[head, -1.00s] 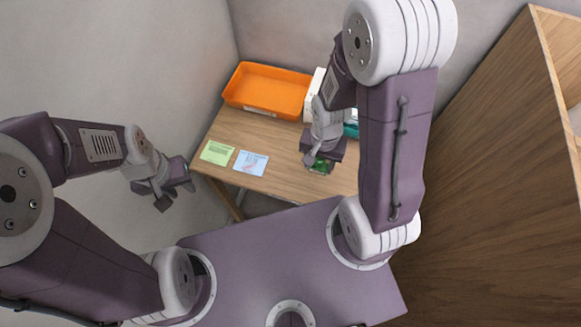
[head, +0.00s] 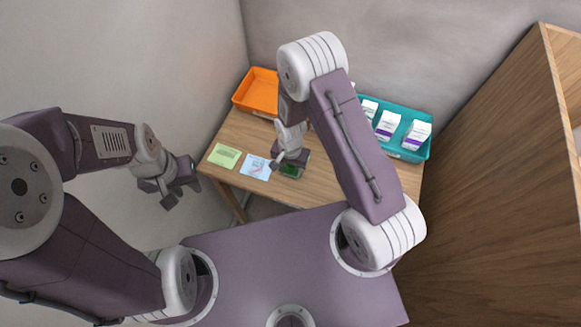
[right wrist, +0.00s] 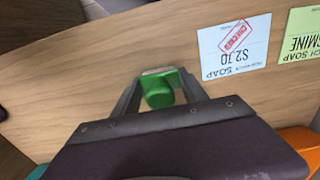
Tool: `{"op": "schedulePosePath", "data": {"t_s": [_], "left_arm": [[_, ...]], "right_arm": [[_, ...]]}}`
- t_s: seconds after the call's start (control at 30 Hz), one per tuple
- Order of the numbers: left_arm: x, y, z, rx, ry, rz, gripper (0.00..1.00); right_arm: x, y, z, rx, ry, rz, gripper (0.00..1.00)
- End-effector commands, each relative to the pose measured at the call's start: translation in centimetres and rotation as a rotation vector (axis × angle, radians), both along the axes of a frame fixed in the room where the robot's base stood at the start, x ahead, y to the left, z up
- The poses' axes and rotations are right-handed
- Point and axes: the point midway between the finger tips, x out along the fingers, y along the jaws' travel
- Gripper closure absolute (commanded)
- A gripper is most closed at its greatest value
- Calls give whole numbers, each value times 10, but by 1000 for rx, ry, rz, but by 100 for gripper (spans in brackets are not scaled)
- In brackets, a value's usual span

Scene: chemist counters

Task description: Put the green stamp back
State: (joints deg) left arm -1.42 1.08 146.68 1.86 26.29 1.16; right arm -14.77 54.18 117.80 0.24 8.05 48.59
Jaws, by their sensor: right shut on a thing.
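The green stamp (right wrist: 160,90) is between the two fingers of my right gripper (right wrist: 158,92) in the right wrist view, and the gripper is shut on it. In the head view the stamp (head: 290,171) shows as a small green patch below my right gripper (head: 287,164), over the front part of the wooden table (head: 325,185). I cannot tell whether the stamp touches the tabletop. My left gripper (head: 175,190) hangs left of the table, clear of it, with its fingers apart and nothing between them.
A green card (head: 224,156) and a blue card (head: 255,166) with a red CHECKED mark (right wrist: 234,37) lie left of my right gripper. An orange tray (head: 257,92) and a teal tray (head: 412,156) with white boxes stand at the back. A wooden cabinet (head: 500,190) stands right.

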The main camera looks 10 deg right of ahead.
Motion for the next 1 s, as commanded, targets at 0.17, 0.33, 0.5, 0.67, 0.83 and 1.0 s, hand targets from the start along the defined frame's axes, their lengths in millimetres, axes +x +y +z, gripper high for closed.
{"op": "schedulePosePath", "data": {"t_s": [0.17, 0.33, 0.5, 0.67, 0.83, 1.0], "left_arm": [[0, 0, -1, 0, 0, 0, 67], [0, 0, -3, 0, 0, 0, 67], [0, 0, -3, 0, 0, 0, 67], [0, 0, -2, 0, 0, 0, 67], [0, 0, -2, 0, 0, 0, 67], [0, 0, -5, 0, 0, 0, 67]], "right_arm": [[0, 0, 0, 0, -1, 0, 75], [0, 0, -3, 0, -1, 0, 38], [0, 0, -3, 0, -1, 0, 28], [0, 0, -2, 0, -1, 0, 28], [2, 0, 14, 1, -6, 0, 28], [2, 0, 55, 2, -9, 0, 28]]}}
